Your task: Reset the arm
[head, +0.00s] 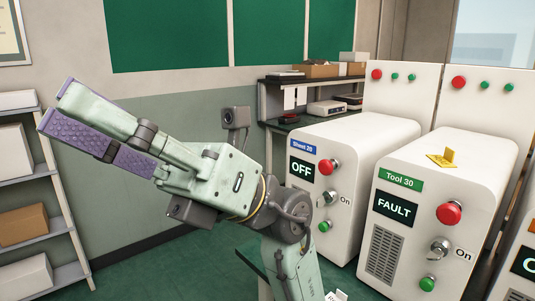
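My arm rises from the bottom middle and reaches up and left, clear of the cabinets. My gripper (54,103), with pale green fingers and purple textured pads, points to the upper left. Its two fingers lie close together in this view, and I cannot tell whether there is a gap between them. I see nothing held beyond the fingertips.
A yellow tag (443,158) lies on Tool 30. A shelf rack (45,174) stands left; a desk (275,103) stands behind.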

